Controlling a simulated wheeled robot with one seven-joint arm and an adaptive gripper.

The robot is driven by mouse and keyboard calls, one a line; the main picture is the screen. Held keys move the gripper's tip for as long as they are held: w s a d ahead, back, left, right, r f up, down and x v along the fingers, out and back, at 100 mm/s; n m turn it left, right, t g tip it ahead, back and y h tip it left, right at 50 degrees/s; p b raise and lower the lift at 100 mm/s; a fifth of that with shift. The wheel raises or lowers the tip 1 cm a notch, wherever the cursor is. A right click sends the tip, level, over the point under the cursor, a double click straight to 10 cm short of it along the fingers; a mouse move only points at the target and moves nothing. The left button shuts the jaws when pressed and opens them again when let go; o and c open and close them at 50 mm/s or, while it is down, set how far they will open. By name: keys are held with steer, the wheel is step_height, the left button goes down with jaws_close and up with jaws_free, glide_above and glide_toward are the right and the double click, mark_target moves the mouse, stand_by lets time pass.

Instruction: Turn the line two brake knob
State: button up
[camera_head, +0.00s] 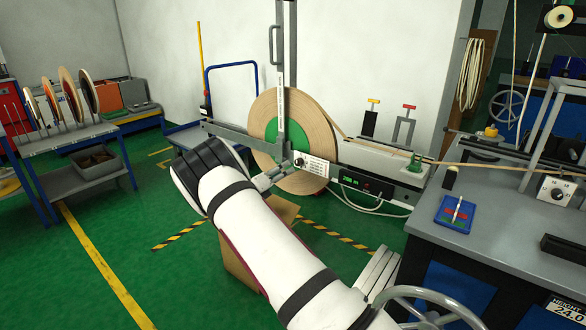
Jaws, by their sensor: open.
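The tape payoff carries a large tan reel (264,110) with a green centre. A white label plate (318,168) sits at the reel's lower right, with a small black knob (299,162) at its left end. I cannot read which line it belongs to. My white arm reaches up from the bottom, and my gripper (283,172) is open just left of and below this knob. I cannot tell whether the fingers touch it or stand around it.
The grey bench (480,250) at right holds a blue tray (456,214) and a black block (564,248). Tape runs from the reel toward the bench. A handwheel (430,305) is at the bottom. A reel rack (70,135) stands left; green floor there is open.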

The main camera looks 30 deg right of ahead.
mark_target(297, 163)
steer(key=b+x, duration=0.1)
steer(key=x, duration=0.6)
steer(key=shift+s, duration=0.1)
jaws_close()
